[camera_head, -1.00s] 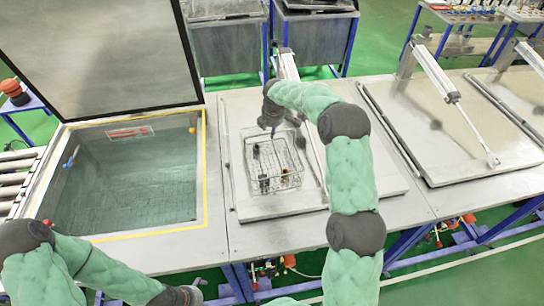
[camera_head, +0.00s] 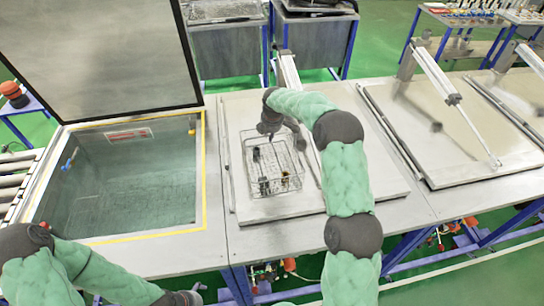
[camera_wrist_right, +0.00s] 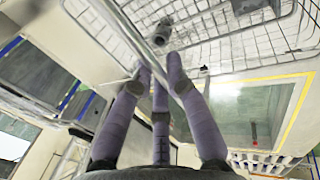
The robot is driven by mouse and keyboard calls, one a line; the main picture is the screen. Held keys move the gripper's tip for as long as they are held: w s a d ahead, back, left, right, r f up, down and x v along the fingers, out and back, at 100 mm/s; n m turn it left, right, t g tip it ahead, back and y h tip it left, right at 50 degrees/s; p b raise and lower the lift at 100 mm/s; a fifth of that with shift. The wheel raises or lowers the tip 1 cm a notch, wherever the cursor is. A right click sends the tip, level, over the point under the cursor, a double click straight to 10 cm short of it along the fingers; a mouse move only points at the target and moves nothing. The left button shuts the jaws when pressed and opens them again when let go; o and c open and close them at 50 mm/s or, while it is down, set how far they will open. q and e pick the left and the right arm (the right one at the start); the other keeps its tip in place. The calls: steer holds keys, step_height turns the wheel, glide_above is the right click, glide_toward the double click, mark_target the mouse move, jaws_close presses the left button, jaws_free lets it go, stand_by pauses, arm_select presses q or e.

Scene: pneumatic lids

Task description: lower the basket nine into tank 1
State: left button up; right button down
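The wire basket (camera_head: 278,188) holds several small dark parts and stands on the closed lid (camera_head: 232,212) right of the open tank. Tank 1, taken to be the open tank (camera_head: 135,185) at left, has water in it and its lid (camera_head: 100,60) raised. My right gripper (camera_head: 290,140) is at the basket's far upper edge. In the wrist view its fingers (camera_wrist_right: 160,80) are apart at the tips, around or beside a thin metal bar (camera_wrist_right: 140,40); contact cannot be told. My left gripper (camera_head: 194,296) is low at the front, partly cut off.
Another closed lid (camera_head: 450,140) with a pneumatic cylinder (camera_head: 437,75) lies at right. Grey bins (camera_head: 225,45) stand behind the bench. Rollers (camera_head: 15,180) adjoin the open tank at far left. A strip of bare bench (camera_head: 213,150) separates tank and basket.

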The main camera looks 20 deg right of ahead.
steer(key=shift+r+p, duration=0.85)
steer(key=shift+r, duration=0.85)
stand_by(0.4)
